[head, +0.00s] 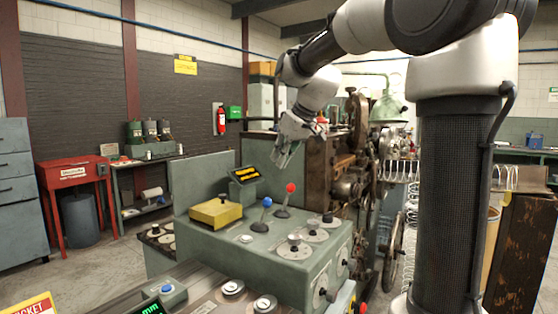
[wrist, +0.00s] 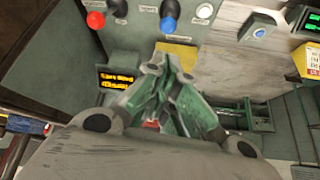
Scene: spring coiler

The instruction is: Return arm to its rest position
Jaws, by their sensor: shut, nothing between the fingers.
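My gripper (head: 285,154) hangs at the end of my arm, above and behind the green control console (head: 215,250) in the head view. In the wrist view my gripper (wrist: 167,62) shows its fingers drawn together with nothing between them. It is apart from the red-knobbed lever (head: 291,187) and the blue-knobbed lever (head: 267,202), which stand below it on the console. In the wrist view the red knob (wrist: 95,20) and the blue knob (wrist: 168,25) lie beyond the fingertips.
The rusty coiling machine (head: 335,165) stands close to the right of my gripper. A small display (head: 245,175) and a yellow box (head: 216,212) sit on the console. A red table (head: 75,180) stands at the left. Open floor lies between table and console.

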